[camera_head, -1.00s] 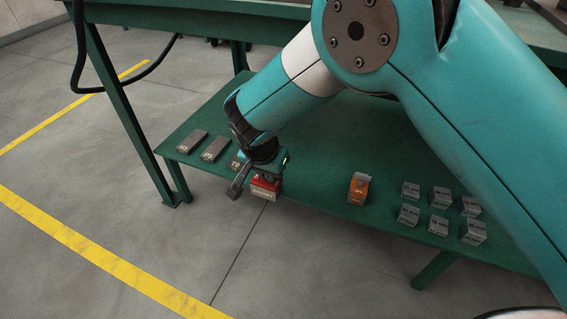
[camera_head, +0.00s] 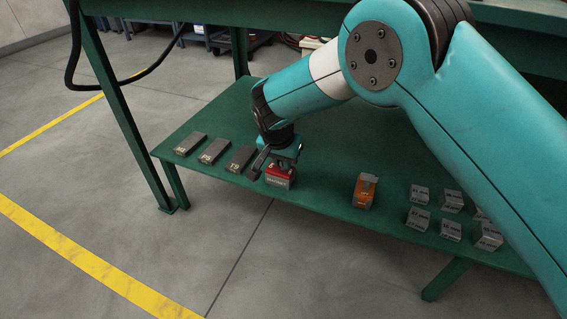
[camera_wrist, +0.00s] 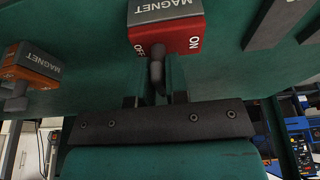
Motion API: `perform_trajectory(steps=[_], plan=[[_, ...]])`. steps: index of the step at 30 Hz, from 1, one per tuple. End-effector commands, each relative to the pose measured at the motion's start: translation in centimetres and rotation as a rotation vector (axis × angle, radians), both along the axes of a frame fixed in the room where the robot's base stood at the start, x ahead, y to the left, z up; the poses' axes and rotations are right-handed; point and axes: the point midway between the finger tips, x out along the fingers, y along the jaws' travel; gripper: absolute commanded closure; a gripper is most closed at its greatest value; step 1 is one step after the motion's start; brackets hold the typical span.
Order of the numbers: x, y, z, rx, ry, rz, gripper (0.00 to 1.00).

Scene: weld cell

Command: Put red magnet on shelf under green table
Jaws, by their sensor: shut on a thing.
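The red magnet (camera_head: 279,177) is a small block with a red top part and a grey labelled lower part. My gripper (camera_head: 284,155) is shut on it from above, at the front edge of the green shelf (camera_head: 320,200) under the green table (camera_head: 300,12). In the wrist view the red magnet (camera_wrist: 170,33) shows its ON and OFF marks, with its knob between the jaws (camera_wrist: 157,85). It is at or just above the shelf surface; I cannot tell whether it touches.
An orange magnet (camera_head: 364,191) stands to the right on the shelf. Several grey labelled blocks (camera_head: 450,230) stand further right. Flat dark plates (camera_head: 213,151) lie to the left, the nearest close to my gripper. A table leg (camera_head: 125,110) stands at left.

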Motion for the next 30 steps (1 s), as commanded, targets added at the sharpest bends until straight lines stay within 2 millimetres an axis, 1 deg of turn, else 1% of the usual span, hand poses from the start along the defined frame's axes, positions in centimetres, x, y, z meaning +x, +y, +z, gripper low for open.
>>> perform_trajectory(steps=[4,5,6,8,15,17,19,23,27,30], plan=[[0.0,0.0,0.2,0.002,-0.002,0.0,1.0],[-0.1,0.0,0.0,-0.001,0.003,0.0,0.81],[-0.1,0.0,0.0,-0.001,0.003,0.0,0.72],[-0.1,0.0,0.0,-0.001,0.003,0.0,0.6],[-0.1,0.0,0.0,-0.001,0.003,0.0,0.6],[-0.1,0.0,0.3,-0.001,0.001,0.001,0.6],[-0.3,0.1,1.0,-0.001,0.001,0.001,0.6],[-0.8,0.3,3.4,0.0,0.0,0.001,0.6],[-1.7,0.6,6.4,-0.001,0.0,0.002,0.6],[-2.3,0.8,8.4,-0.001,0.0,0.001,0.6]])
